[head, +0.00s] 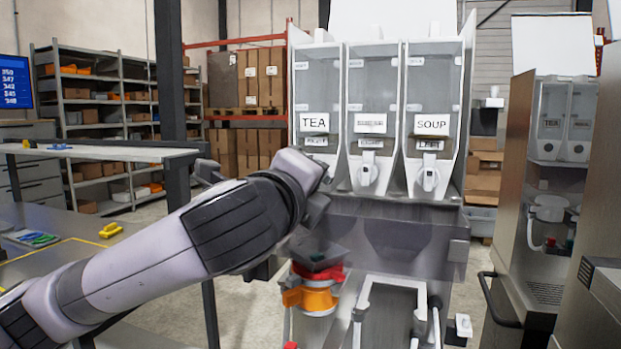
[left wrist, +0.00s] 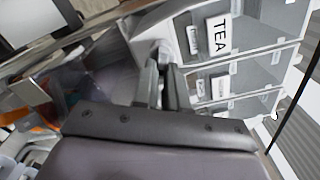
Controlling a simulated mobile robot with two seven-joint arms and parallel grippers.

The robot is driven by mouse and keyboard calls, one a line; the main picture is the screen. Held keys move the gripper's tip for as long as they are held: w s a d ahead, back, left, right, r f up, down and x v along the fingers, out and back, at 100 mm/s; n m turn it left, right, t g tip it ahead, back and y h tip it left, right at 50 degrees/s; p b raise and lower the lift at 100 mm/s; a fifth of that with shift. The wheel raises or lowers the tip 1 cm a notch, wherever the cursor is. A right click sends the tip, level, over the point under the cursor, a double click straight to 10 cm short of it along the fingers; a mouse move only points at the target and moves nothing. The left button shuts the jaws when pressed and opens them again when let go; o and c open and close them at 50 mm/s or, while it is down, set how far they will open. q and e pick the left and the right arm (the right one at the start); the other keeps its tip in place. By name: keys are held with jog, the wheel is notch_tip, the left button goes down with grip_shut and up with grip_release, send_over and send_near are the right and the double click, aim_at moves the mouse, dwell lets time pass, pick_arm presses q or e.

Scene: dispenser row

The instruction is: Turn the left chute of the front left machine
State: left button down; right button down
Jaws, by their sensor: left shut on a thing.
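The front left machine (head: 373,188) has three clear-fronted columns side by side; the left one is labelled TEA (head: 315,122) and the right one SOUP (head: 432,122). White chutes show under the middle (head: 368,175) and right (head: 428,180) columns. My left gripper (head: 325,178) is at the foot of the TEA column, where my arm hides the left chute in the head view. In the left wrist view, my left gripper (left wrist: 166,82) is shut on the pale left chute (left wrist: 160,50), beside the TEA label (left wrist: 217,35). The chute's exact angle is hard to tell. My right gripper is not in view.
An orange and red container (head: 318,290) stands below the chutes, beside a white frame (head: 392,283). Another dispenser machine (head: 553,150) stands at right. A bench (head: 105,152) is at left, with shelving and stacked boxes behind.

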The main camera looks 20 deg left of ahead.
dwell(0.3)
pick_arm(q)
jog(key=c, duration=1.2)
grip_release()
jog(key=shift+f, duration=0.1)
jog(key=shift+o, duration=0.2)
